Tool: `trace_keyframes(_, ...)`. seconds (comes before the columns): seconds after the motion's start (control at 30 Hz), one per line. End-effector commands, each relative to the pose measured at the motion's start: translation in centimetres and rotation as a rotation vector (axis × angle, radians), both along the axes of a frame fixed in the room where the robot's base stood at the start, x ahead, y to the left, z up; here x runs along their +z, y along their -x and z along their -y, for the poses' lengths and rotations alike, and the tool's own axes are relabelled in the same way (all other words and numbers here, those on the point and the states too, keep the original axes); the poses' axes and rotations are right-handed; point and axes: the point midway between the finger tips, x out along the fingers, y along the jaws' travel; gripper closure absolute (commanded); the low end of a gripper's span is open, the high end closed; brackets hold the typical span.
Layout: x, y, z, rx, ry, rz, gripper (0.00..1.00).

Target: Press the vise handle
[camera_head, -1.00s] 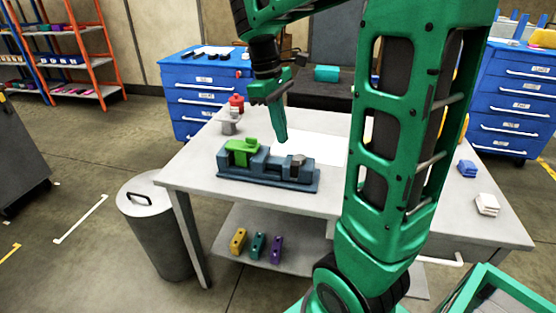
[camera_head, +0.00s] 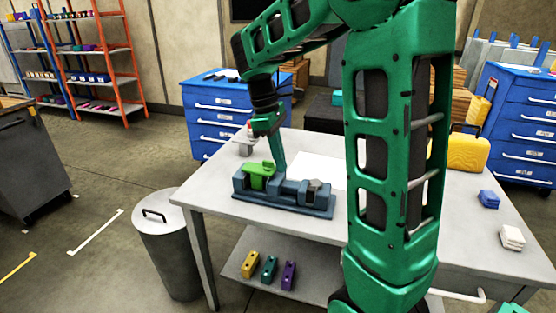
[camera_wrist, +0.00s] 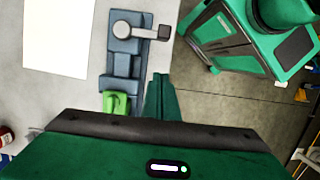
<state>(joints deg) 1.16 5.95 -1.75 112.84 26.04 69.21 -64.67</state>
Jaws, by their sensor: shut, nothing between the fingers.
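The blue-grey vise (camera_head: 283,204) stands on the grey work table. It shows in the wrist view (camera_wrist: 124,66) as well. A green piece (camera_head: 258,175) sits at its left end; in the wrist view this piece (camera_wrist: 115,102) is partly hidden by my wrist. The grey vise handle (camera_wrist: 140,32) is a round hub with a lever and dark end at the vise's other end; it looks small in the head view (camera_head: 315,184). My gripper (camera_head: 282,169) is shut and empty, pointing down close beside the green piece. I cannot tell whether it touches the vise.
A white sheet (camera_head: 318,169) lies behind the vise. A blue block (camera_head: 489,198), a white stack (camera_head: 512,238) and a yellow case (camera_head: 467,152) are on the table's right. A grey bin (camera_head: 166,240) stands left of the table. Coloured blocks (camera_head: 270,269) lie on the lower shelf.

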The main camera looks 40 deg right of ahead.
Motion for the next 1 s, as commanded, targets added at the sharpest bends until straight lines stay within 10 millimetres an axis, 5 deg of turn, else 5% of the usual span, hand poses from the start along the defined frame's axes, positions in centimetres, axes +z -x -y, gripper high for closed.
trace_keyframes(0.37,-6.8,1.5,1.1,-0.003,-0.001,-0.004,1.0)
trace_keyframes(0.63,-6.5,4.0,3.1,-0.002,0.0,0.0,1.0)
trace_keyframes(1.0,-6.5,4.5,3.5,-0.001,-0.001,0.0,1.0)
